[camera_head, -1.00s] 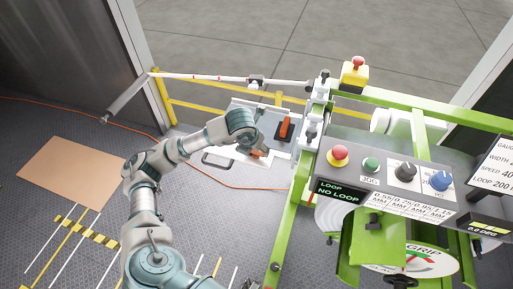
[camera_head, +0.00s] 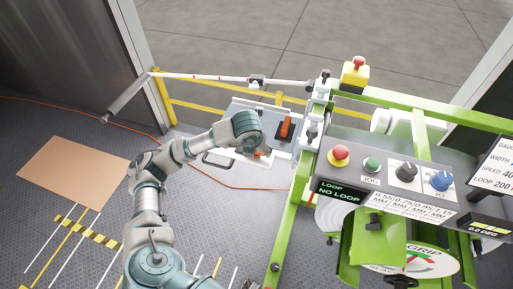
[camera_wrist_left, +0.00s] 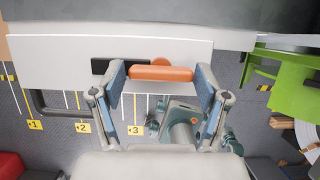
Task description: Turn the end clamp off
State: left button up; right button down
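An orange clamp handle (camera_wrist_left: 160,73) with a black base piece (camera_wrist_left: 103,66) lies across the white plate in the left wrist view. In the head view, an orange bit (camera_head: 258,155) shows beneath my left gripper (camera_head: 262,153), mostly hidden by the wrist. A second orange handle (camera_head: 286,127) stands on a dark base farther right. The frames do not label which is the end clamp. In the wrist view my left gripper (camera_wrist_left: 162,75) is open, with its blue-padded fingers near the two ends of the handle. Contact cannot be told. My right gripper is out of view.
A green-framed machine with a control panel (camera_head: 385,170) stands to the right. A yellow box with a red button (camera_head: 354,72) sits above it. A white measuring arm (camera_head: 220,78) and yellow rail (camera_head: 205,107) run behind the plate. An orange cable (camera_head: 70,102) crosses the floor.

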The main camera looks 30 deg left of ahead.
pick_arm(q)
jog(key=shift+o, duration=0.5)
jog(key=shift+r, duration=0.2)
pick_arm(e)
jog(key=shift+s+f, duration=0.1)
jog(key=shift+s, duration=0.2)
pick_arm(q)
jog(key=shift+r, duration=0.15)
jog(key=a+v, duration=0.1)
jog(key=v, duration=1)
jog(key=shift+s+d+r, duration=0.15)
jog(key=shift+s+d, duration=0.05)
jog(key=shift+d, duration=0.25)
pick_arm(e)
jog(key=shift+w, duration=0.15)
